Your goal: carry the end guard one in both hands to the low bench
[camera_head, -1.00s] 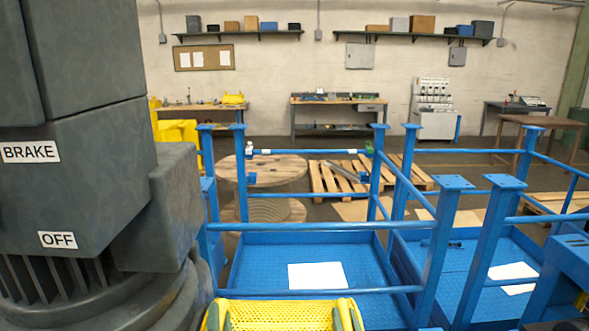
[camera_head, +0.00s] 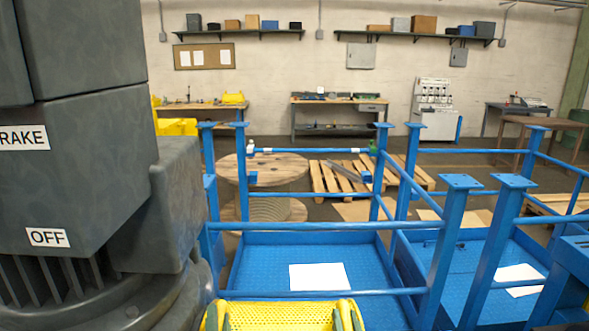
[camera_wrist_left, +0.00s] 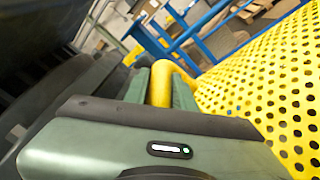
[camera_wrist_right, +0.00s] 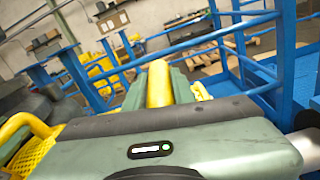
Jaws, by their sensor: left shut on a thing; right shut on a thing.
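The yellow end guard (camera_head: 279,316), a perforated panel with tubular handles, shows at the bottom edge of the head view, its lower part cut off. My left gripper (camera_head: 222,318) is at its left end and my right gripper (camera_head: 347,316) at its right end. In the left wrist view the left fingers are shut around a yellow tube (camera_wrist_left: 161,84), with the perforated panel (camera_wrist_left: 268,85) to the right. In the right wrist view the right fingers are shut around another yellow tube (camera_wrist_right: 159,84). I cannot tell which surface is the low bench.
A large dark machine (camera_head: 85,170) marked BRAKE and OFF stands close on the left. Blue railings (camera_head: 310,227) and blue platforms (camera_head: 262,262) with white sheets lie directly ahead. A wooden spool (camera_head: 265,170), pallets (camera_head: 345,178) and workbenches (camera_head: 337,101) stand behind.

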